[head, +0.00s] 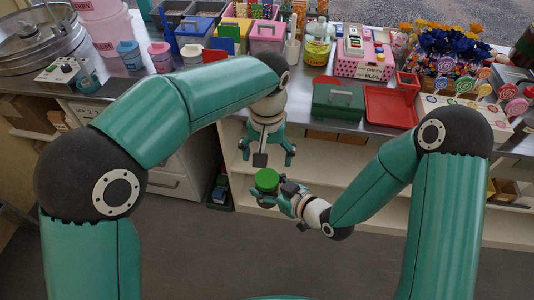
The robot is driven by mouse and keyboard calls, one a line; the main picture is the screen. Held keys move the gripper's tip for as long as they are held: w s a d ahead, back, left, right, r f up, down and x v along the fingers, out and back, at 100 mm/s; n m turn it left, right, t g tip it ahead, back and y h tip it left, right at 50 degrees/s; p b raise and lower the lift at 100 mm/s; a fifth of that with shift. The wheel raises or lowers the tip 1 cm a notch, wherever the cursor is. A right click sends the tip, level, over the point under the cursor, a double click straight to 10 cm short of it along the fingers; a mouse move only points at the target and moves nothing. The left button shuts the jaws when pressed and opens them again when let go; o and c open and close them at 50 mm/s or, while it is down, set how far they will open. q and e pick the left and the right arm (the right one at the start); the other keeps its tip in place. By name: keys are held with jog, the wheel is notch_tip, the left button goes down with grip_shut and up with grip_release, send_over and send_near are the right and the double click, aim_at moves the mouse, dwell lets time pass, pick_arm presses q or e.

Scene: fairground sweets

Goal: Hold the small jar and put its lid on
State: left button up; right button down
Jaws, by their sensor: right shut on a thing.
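The small jar (266,181) is held in front of the shelves, below the counter edge. From above it shows as a round green top, and its body is mostly hidden. I cannot tell whether this green top is a separate lid. My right gripper (270,193) comes from the right and is shut on the jar. My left gripper (267,156) points down just above and behind the jar in the picture. Its fingers are spread apart, and I see nothing between them. No separate loose lid can be made out.
The counter behind is crowded. A dark green box (338,103) and a red tray (390,107) stand near its front edge. A pink box (364,55), cups and several bins stand farther back. Open white shelves (330,180) lie below; the floor in front is clear.

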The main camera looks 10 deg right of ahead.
aim_at(268, 178)
pick_arm(q)
jog(key=shift+f, duration=4.05)
jog(key=shift+c, duration=0.2)
jog(key=c, duration=1.2)
jog(key=m, duration=0.5)
jog(key=o, duration=1.3)
jog(key=shift+o, duration=0.2)
